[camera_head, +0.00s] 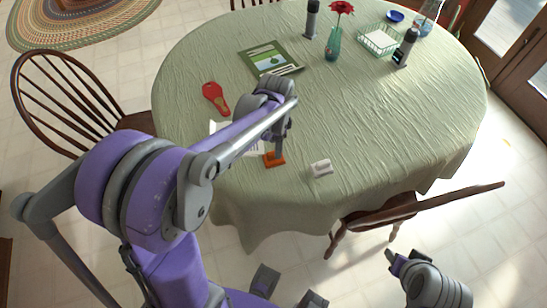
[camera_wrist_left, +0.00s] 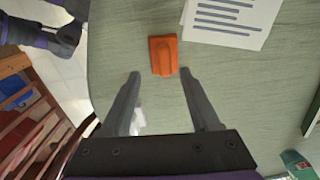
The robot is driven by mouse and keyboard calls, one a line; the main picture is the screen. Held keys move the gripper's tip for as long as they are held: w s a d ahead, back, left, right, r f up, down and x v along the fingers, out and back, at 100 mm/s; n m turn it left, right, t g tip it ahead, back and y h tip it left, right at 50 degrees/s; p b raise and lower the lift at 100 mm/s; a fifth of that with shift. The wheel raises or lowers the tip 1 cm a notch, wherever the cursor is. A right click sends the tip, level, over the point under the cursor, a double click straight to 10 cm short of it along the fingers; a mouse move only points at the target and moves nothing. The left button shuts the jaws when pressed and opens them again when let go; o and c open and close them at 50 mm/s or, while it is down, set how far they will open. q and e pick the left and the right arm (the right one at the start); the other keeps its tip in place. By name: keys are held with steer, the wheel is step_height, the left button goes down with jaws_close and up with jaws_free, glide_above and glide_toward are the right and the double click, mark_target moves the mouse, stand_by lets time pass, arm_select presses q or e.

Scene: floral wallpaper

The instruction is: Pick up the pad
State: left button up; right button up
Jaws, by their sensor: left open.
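An orange pad (camera_head: 273,159) with a raised ridge lies on the green cloth of the round table (camera_head: 400,125), near its front left. It also shows in the left wrist view (camera_wrist_left: 163,56), just beyond the fingertips. My left gripper (camera_wrist_left: 159,74) is open and empty, with one finger to each side of the pad's line; in the head view it (camera_head: 280,145) hangs over or right at the pad. I cannot tell the height of the gap. My right gripper (camera_head: 393,258) is at the lower right, off the table; its jaws are unclear.
A white printed paper (camera_wrist_left: 232,18) lies beside the pad. A small white item (camera_head: 321,168) is to its right, a red paddle-shaped thing (camera_head: 215,97) and a green booklet (camera_head: 270,60) behind. A vase (camera_head: 333,45) and basket (camera_head: 378,41) stand farther back. Chairs (camera_head: 410,208) surround the table.

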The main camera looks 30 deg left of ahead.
mark_target(270, 161)
arm_select(q)
steer(key=f, duration=0.5)
steer(key=shift+w+a+f, duration=0.15)
steer(key=shift+a+f, duration=0.15)
steer(key=shift+f, duration=0.1)
jaws_close()
